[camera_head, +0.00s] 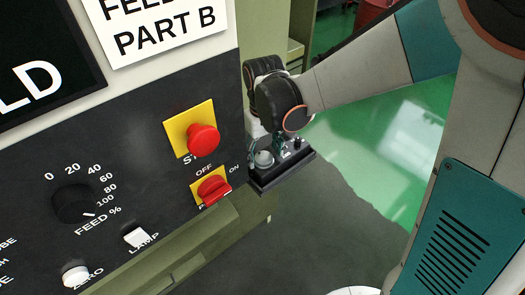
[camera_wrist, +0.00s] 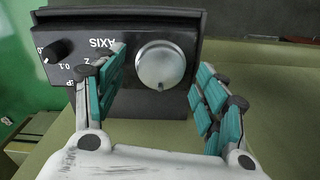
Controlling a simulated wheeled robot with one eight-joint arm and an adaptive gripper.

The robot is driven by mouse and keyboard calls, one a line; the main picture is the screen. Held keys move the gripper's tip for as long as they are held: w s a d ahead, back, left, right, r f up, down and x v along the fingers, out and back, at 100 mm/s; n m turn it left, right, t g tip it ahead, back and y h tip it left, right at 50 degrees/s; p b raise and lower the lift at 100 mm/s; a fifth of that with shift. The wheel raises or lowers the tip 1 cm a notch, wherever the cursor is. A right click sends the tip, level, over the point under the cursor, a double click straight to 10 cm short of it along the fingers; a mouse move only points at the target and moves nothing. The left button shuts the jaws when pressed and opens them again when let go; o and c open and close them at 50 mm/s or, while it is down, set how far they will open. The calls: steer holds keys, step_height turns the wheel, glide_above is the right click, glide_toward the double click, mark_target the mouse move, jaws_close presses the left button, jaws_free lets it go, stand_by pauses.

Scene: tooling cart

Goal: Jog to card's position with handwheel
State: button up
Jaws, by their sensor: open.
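A black control box (camera_head: 288,177) sits at the right end of the machine panel in the head view. In the wrist view the box (camera_wrist: 180,22) carries a round silver handwheel (camera_wrist: 161,65), a small black step knob (camera_wrist: 57,51) and the label "AXIS". My gripper (camera_wrist: 163,72) is open, one finger left and one right of the handwheel, and the wheel is not gripped. In the head view my gripper (camera_head: 268,133) is over the box and partly hides it. A white card (camera_head: 160,30) reading "PART B" is at the top; its upper lines are cut off.
The panel holds a red stop button (camera_head: 203,140), a red OFF/ON switch (camera_head: 214,189), a feed dial (camera_head: 74,203), a lamp switch (camera_head: 136,237) and a dark screen (camera_head: 45,50), partly cut off. Green floor (camera_head: 375,165) lies open to the right.

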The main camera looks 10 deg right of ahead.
steer(key=shift+f, duration=0.55)
steer(key=c, duration=1.1)
steer(key=shift+m+b, duration=0.3)
steer(key=m+b, duration=0.1)
steer(key=m, duration=0.3)
steer(key=shift+m, duration=0.3)
steer(key=m+b, duration=0.1)
steer(key=m, duration=0.4)
steer(key=shift+s, duration=0.1)
steer(key=shift+m, duration=0.3)
